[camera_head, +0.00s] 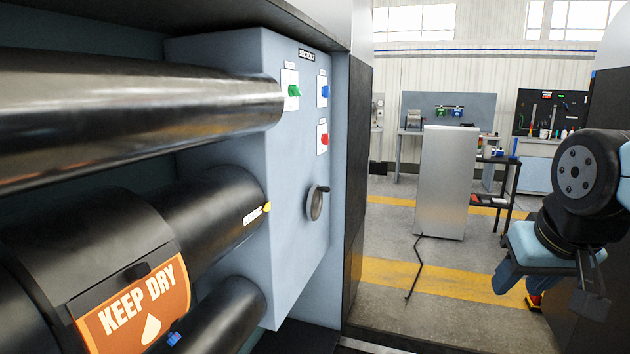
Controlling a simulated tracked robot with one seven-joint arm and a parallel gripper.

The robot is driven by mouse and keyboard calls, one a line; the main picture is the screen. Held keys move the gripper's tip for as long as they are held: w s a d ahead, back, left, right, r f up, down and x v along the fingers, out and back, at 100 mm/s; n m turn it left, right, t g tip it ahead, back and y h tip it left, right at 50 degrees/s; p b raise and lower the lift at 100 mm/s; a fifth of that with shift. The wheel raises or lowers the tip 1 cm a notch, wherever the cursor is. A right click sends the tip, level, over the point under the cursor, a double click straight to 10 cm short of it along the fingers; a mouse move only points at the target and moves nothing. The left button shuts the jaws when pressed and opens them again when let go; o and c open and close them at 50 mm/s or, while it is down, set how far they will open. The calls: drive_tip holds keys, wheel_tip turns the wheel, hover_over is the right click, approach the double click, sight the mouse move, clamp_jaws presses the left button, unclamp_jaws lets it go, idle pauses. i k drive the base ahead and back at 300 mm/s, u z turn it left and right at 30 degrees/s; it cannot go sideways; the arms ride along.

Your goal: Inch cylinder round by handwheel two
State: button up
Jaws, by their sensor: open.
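A grey handwheel (314,204) with a black knob is on the blue-grey side panel, whose sign (309,55) seems to read "SECTION 2". The dark middle cylinder (195,212) carries an orange "KEEP DRY" plate (137,303) on its front. A yellow mark (267,207) and a small white label (252,215) are by the cylinder's right end. My arm is at the right edge. My gripper (548,286) seems to hang low there, open, well right of the handwheel and apart from it. Its fingertips are hard to make out.
A shiny roller (130,115) lies above the cylinder and a dark one (215,318) below. Green (294,91), blue (325,92) and red (324,139) buttons are above the handwheel. A grey cabinet (445,182) with a floor cable (417,268) stands behind. Floor right of the machine is mostly clear.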

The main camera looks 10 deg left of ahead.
sight(314, 203)
drive_tip(key=u, duration=0.1)
drive_tip(key=i, duration=1.15)
drive_tip(key=u, duration=0.15)
